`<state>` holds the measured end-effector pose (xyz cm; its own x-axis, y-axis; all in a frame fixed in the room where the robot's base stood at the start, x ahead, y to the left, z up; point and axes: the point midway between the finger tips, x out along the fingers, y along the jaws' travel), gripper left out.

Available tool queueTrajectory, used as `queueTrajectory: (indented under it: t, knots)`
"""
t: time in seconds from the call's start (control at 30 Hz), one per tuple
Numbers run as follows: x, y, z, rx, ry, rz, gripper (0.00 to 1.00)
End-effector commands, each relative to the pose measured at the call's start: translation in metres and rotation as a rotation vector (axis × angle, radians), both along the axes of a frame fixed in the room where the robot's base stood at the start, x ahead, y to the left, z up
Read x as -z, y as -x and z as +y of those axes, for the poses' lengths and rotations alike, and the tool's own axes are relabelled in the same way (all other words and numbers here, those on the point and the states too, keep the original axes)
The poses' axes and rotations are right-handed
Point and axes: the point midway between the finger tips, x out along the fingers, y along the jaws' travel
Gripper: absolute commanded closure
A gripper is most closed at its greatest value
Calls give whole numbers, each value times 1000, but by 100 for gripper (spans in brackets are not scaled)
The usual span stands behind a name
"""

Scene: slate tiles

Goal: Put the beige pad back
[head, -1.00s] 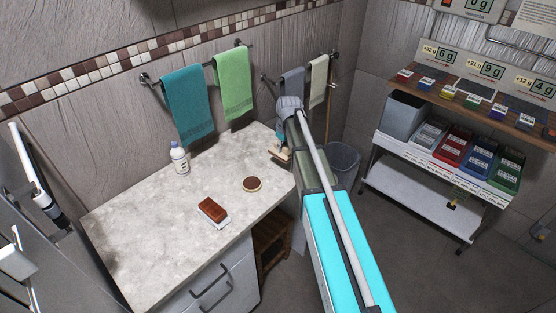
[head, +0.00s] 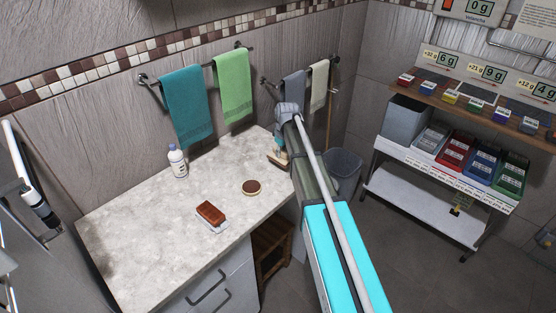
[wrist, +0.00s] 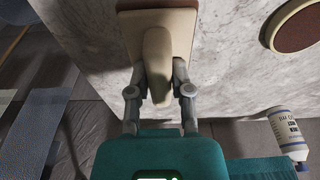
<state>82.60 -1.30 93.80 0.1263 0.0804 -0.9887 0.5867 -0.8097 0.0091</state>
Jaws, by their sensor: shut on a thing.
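My gripper (wrist: 160,85) is shut on the grip of the beige pad (wrist: 179,32), a flat block with a raised handle. In the head view the pad (head: 277,161) shows partly behind my arm, by the back right end of the counter. I cannot tell whether it touches the counter. My gripper's fingers are mostly hidden there by my own arm.
The pale counter (head: 150,235) bears a white bottle (head: 177,162), a round brown pad with a beige rim (head: 251,187) and a red-brown block (head: 211,212). Towels hang behind, including a teal one (head: 186,105). A grey bin (head: 343,170) stands right of the counter.

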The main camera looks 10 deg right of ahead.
Motion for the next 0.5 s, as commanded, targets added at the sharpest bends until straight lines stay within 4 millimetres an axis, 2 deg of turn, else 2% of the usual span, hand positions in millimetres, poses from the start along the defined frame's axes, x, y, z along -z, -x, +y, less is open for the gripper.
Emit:
queueTrajectory:
  t: [0.03,0.23,0.5]
  knots:
    - [8,-4,0,0,0,0,100]
    - [25,-2,0,0,0,0,100]
    - [33,-2,0,1,0,0,100]
